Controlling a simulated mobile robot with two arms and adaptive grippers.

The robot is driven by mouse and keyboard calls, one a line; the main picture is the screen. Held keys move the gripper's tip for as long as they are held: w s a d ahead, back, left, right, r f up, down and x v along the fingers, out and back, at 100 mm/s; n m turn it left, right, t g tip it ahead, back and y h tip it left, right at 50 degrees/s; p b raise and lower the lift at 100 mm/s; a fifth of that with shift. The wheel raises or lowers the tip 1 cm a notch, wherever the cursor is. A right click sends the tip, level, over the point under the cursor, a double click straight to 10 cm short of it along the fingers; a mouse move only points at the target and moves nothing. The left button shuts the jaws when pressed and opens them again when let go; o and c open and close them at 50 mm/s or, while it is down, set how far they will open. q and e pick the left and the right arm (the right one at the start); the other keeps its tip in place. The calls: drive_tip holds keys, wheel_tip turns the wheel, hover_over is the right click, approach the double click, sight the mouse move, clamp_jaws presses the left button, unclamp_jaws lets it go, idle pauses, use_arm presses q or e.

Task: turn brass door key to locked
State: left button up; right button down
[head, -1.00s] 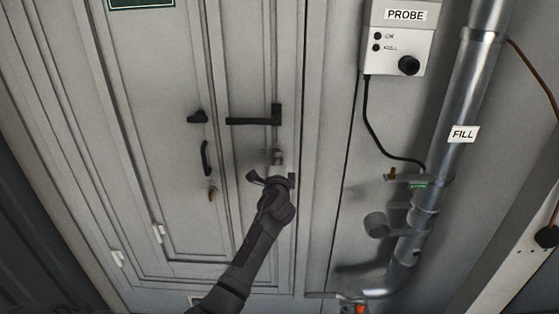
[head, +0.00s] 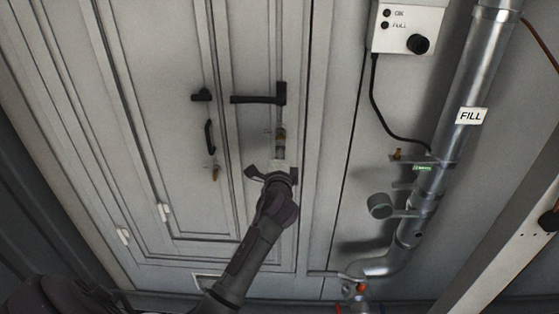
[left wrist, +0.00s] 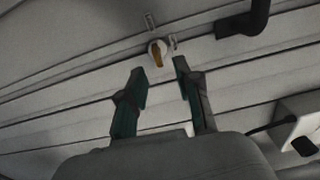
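The brass door key (head: 281,130) sits in a round lock plate on the grey door, below the black lever handle (head: 258,97). In the left wrist view the brass key (left wrist: 157,55) stands nearly upright in the picture, slightly tilted, with small pale marks above and to its right. My left gripper (head: 271,173) is open and empty, just below the key in the head view. In the left wrist view its fingertips (left wrist: 159,68) are apart, with the key beyond the gap. No contact with the key shows. My right gripper is in neither view.
A second small brass piece (head: 215,174) hangs on the door to the left, below a black pull (head: 209,136). On the right are a wall box (head: 409,26) with a cable and a metal pipe marked FILL (head: 470,116). The door around the key is clear.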

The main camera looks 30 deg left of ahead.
use_arm(q)
drive_tip(key=v, duration=0.4)
drive_tip(key=shift+s+d, duration=0.15)
drive_tip(key=shift+s, duration=0.2)
